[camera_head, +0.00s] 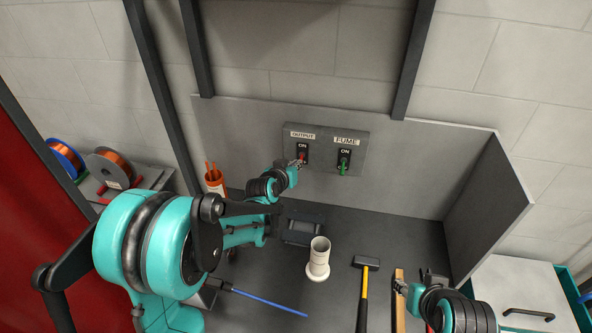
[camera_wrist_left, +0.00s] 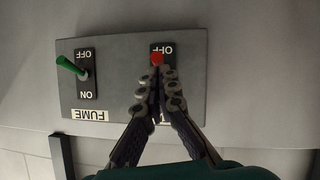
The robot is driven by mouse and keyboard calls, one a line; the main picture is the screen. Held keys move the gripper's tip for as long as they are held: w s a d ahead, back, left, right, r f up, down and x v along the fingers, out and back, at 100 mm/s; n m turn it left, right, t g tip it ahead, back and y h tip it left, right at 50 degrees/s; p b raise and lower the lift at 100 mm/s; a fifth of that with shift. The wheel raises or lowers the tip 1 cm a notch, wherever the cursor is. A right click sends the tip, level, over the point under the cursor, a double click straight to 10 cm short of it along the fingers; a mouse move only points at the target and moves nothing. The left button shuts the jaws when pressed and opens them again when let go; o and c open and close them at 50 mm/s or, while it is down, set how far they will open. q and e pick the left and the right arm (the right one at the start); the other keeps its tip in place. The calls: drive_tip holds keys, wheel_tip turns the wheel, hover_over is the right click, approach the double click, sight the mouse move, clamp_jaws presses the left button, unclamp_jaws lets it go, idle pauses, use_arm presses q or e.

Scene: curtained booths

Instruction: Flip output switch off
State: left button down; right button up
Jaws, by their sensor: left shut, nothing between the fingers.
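The grey switch panel (camera_head: 323,134) is on the back wall of the booth, with OUTPUT on the left and FUME on the right. The output switch's red lever (camera_head: 303,157) also shows in the left wrist view (camera_wrist_left: 157,58), its tip just by the OFF mark. Its base and the ON mark are hidden behind my fingers there, so I cannot tell its exact position. My left gripper (camera_head: 299,164) is shut and empty, fingertips together right at the red lever, seemingly touching it. My right gripper (camera_head: 401,287) is low at the right; its fingers are too small to read.
The fume switch's green lever (camera_head: 343,168) is close beside, pointing down. On the bench are a beige cylinder (camera_head: 318,260), a hammer (camera_head: 363,290), a blue-shafted tool (camera_head: 265,301) and an orange cup (camera_head: 214,181). Wire spools (camera_head: 109,168) stand at left.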

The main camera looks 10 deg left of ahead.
use_arm(q)
drive_tip(key=shift+r, duration=0.25)
use_arm(e)
drive_tip(key=shift+r, duration=0.3)
use_arm(q)
drive_tip(key=shift+r+p, duration=0.55)
drive_tip(key=shift+r, duration=0.15)
use_arm(e)
drive_tip(key=shift+r, duration=0.45)
use_arm(q)
drive_tip(key=r+p+v, duration=0.1)
drive_tip(key=p+v, duration=0.2)
drive_tip(key=v, duration=1)
drive_tip(key=shift+w, duration=0.35)
use_arm(e)
drive_tip(key=r, duration=0.1)
drive_tip(key=s+a+r, duration=0.1)
drive_tip(key=r, duration=0.1)
drive_tip(key=shift+s, duration=0.2)
use_arm(q)
drive_tip(key=shift+s+a+r, duration=0.1)
drive_tip(key=shift+a+r, duration=0.05)
drive_tip(key=shift+a, duration=0.05)
use_arm(e)
drive_tip(key=shift+s+a, duration=0.1)
